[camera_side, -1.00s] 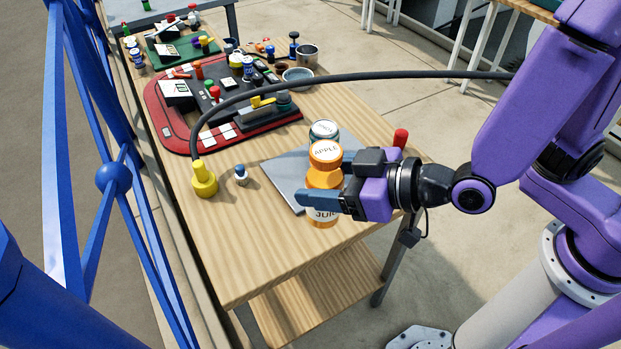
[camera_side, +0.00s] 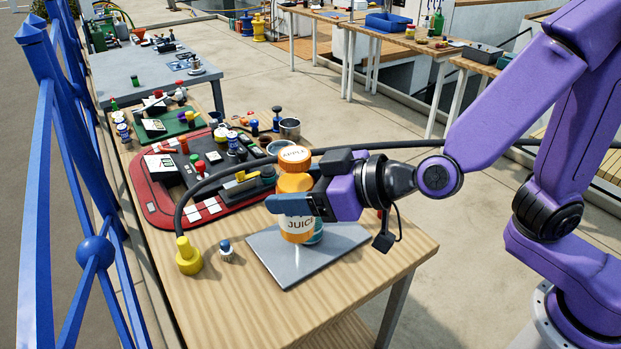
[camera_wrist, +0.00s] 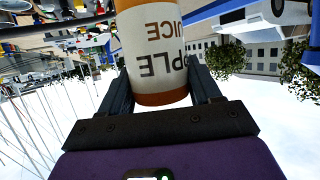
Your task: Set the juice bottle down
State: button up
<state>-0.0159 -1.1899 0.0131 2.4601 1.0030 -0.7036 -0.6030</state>
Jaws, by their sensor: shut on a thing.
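The juice bottle (camera_side: 297,222) is orange with a white label reading JUICE and an orange cap marked APPLE. It is upright in my gripper (camera_side: 294,203), which is shut on its middle. In the wrist view the bottle (camera_wrist: 155,50) stands between the two dark fingers of my gripper (camera_wrist: 163,88), its label upside down. In the side view the bottle is in front of a teal can (camera_side: 318,233) and hides most of it. The bottle appears to be held above the grey mat (camera_side: 290,270); the exact gap cannot be told.
A yellow plug (camera_side: 187,256) with a black cable and a small blue-capped bottle (camera_side: 226,250) stand left of the mat. A red-edged board (camera_side: 150,205) with many small items lies behind. Bare wood (camera_side: 215,310) is clear at the front left.

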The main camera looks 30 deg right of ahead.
jog(key=w+d+m, duration=0.1)
jog(key=w+d, duration=1)
jog(key=w, duration=0.2)
jog(key=w+d+f+m+t+h, duration=0.1)
jog(key=w+d, duration=0.2)
jog(key=d, duration=0.5)
jog(key=w+d+f+h, duration=0.1)
jog(key=w+d, duration=0.2)
jog(key=d, duration=0.4)
jog(key=shift+w+a+f, duration=0.25)
jog(key=shift+w+f, duration=2)
jog(key=shift+f, duration=0.7)
jog(key=shift+w+a+f, duration=0.25)
jog(key=shift+w+f, duration=2.05)
jog(key=shift+f, duration=0.6)
jog(key=shift+w+a+f, duration=0.25)
jog(key=shift+w+f, duration=2)
jog(key=shift+f, duration=0.7)
jog(key=shift+f, duration=0.2)
